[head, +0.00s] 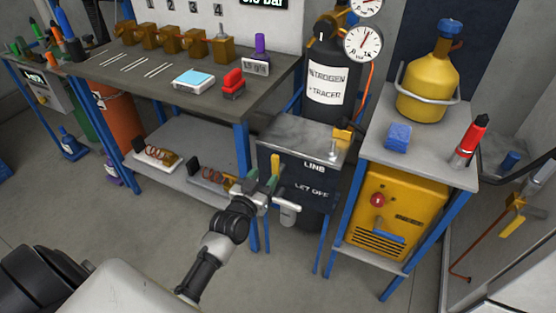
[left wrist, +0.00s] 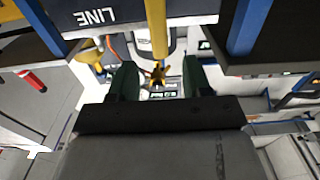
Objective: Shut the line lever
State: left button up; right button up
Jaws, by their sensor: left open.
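The line lever is a yellow bar (head: 275,162) standing upright at the left front of the dark panel marked LINE (head: 302,172). Contact with the lever is not visible. My right gripper is not in view.
A workbench (head: 140,80) with a lower shelf stands at the left. A nitrogen cylinder (head: 331,95) with gauges is behind the panel. The floor in front is clear.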

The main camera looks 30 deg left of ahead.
aim_at(274, 164)
pick_arm(q)
jog(key=w+b, duration=0.1)
jog(key=w, duration=0.8)
jog(key=shift+w+a+f, duration=0.1)
jog(key=shift+w, duration=0.05)
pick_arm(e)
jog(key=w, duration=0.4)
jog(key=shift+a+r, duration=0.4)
pick_arm(q)
jog(key=shift+c, duration=0.2)
grip_shut()
